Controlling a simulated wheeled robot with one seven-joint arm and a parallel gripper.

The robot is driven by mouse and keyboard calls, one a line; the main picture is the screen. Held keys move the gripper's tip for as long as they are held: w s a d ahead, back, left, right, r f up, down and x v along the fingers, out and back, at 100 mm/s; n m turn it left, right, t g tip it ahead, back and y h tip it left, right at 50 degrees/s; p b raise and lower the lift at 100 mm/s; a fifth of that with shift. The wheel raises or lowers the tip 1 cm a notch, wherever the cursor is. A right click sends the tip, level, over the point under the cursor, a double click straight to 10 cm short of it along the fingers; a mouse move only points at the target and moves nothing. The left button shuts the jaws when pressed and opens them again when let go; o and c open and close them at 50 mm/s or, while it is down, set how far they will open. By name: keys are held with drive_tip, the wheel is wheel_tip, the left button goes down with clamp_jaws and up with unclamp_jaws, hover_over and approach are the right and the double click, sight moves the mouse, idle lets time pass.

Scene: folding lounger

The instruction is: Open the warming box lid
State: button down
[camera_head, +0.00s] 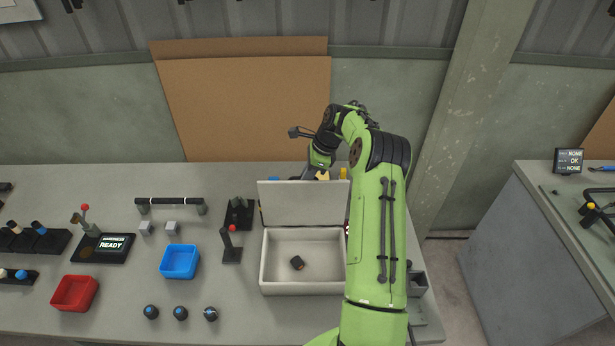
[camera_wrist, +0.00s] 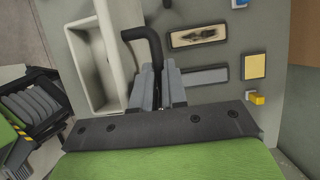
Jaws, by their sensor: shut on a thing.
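The warming box (camera_head: 303,289) is a pale open-topped box near the middle of the bench. Its lid (camera_head: 303,203) stands up roughly vertical along the back edge, so the inside shows. In the wrist view the box interior (camera_wrist: 88,68) is at the left and the lid (camera_wrist: 112,45) is seen nearly edge-on. My gripper (camera_wrist: 158,78) is shut on the black bent lid handle (camera_wrist: 143,35) on the lid's outer side. In the head view my gripper is behind the lid, its fingertips and the handle hidden there.
A post with a red knob (camera_head: 231,245) and a blue tray (camera_head: 180,261) stand left of the box. A red tray (camera_head: 75,293) is farther left. Cardboard (camera_head: 245,110) leans behind the bench.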

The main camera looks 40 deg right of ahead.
drive_tip(key=shift+s+f, duration=0.15)
drive_tip(key=shift+f, duration=0.15)
drive_tip(key=c, duration=1.4)
unclamp_jaws()
drive_tip(key=shift+o, duration=0.4)
drive_tip(key=v, duration=1.5)
drive_tip(key=shift+d+r, duration=0.25)
drive_tip(key=shift+r, duration=0.15)
